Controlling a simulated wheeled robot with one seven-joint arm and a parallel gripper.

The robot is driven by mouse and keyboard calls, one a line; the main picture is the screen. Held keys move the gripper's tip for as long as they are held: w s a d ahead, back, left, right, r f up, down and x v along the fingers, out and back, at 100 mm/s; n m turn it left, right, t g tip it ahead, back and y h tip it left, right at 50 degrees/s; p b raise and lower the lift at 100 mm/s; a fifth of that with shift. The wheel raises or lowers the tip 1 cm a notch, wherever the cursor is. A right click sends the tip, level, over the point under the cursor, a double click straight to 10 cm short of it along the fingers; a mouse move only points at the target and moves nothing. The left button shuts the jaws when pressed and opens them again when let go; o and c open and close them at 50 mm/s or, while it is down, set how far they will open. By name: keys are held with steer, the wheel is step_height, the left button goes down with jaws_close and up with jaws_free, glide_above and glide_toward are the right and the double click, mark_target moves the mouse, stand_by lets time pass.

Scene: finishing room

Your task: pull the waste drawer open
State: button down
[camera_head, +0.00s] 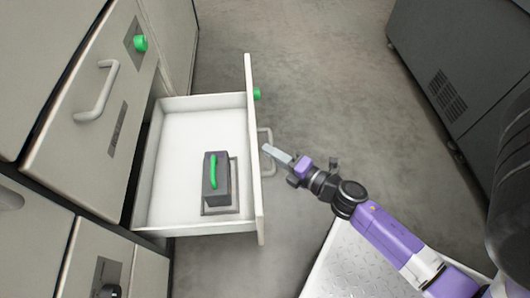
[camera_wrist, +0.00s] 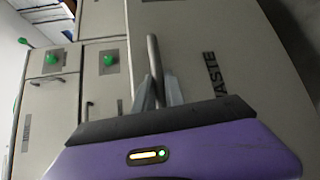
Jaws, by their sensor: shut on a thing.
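The waste drawer (camera_head: 195,106) is pulled well out of the cabinet in the head view, its white inside showing. Its front in the wrist view (camera_wrist: 190,35) carries the word WASTE. The drawer's bar handle (camera_wrist: 153,55) runs between my fingers; it also shows in the head view (camera_head: 267,138) on the outer face of the front. My gripper (camera_wrist: 158,92) is shut on this handle. In the head view my gripper (camera_head: 268,150) reaches the handle from the right. A dark box with a green handle (camera_head: 222,182) sits inside the drawer.
A closed drawer front (camera_head: 85,100) with a pale handle and a green knob (camera_head: 140,43) is at left. A dark grey machine (camera_head: 455,60) stands at the upper right. Grey floor (camera_head: 300,60) is clear between them.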

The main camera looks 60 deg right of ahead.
steer(key=c, duration=1.4)
jaws_free()
steer(key=shift+s, duration=0.1)
steer(key=p+v, duration=0.1)
steer(key=v, duration=0.6)
steer(key=shift+s, duration=0.35)
